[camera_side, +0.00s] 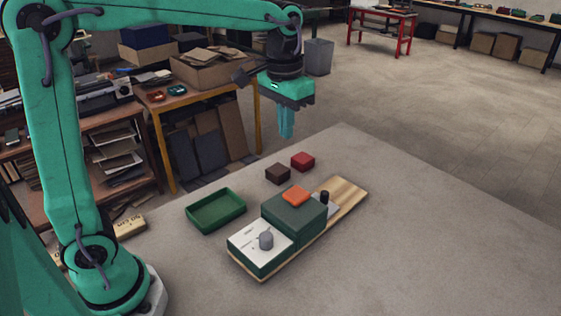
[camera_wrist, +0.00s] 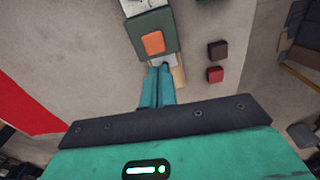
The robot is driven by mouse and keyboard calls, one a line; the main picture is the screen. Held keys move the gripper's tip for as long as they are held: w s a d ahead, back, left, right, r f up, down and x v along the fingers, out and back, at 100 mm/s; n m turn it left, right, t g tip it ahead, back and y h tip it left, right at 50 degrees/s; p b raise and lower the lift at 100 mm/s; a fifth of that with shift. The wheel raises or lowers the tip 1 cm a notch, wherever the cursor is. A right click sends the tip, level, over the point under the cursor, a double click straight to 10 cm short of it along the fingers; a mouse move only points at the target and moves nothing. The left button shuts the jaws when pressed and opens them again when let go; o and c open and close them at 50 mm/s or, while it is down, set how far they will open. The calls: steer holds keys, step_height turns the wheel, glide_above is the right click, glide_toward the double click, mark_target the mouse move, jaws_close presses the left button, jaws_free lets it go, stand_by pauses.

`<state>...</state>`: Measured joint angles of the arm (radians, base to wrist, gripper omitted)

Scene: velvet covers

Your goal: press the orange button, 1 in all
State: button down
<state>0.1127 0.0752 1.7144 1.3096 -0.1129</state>
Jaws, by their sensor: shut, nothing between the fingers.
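The orange button (camera_side: 296,196) is a flat square cap on top of a dark green box (camera_side: 292,217). In the wrist view the orange button (camera_wrist: 153,43) lies just beyond my fingertips, on the green box (camera_wrist: 150,22). My gripper (camera_side: 286,134) is shut and empty, pointing down. It hangs well above the table and clear of the button. In the wrist view my gripper (camera_wrist: 160,72) shows its fingers together, with the tips overlapping the view of the board beside the green box. Nothing hides the button in either view.
The box sits on a wooden board (camera_side: 349,194) with a white-topped knob unit (camera_side: 256,246) and a small black post (camera_side: 324,197). A green tray (camera_side: 216,211), a dark brown block (camera_side: 278,173) and a red block (camera_side: 303,161) lie nearby. The table's right side is clear.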

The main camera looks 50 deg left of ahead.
mark_target(292, 191)
steer(key=shift+w+d+f, duration=0.2)
steer(key=shift+w, duration=0.25)
steer(key=shift+w+d+f, duration=0.15)
steer(key=shift+w, duration=0.25)
step_height(292, 191, down, 14)
steer(key=shift+f, duration=0.1)
stand_by(0.6)
steer(key=shift+f, duration=0.9)
step_height(292, 191, up, 14)
steer(key=shift+r, duration=0.25)
stand_by(0.5)
stand_by(0.6)
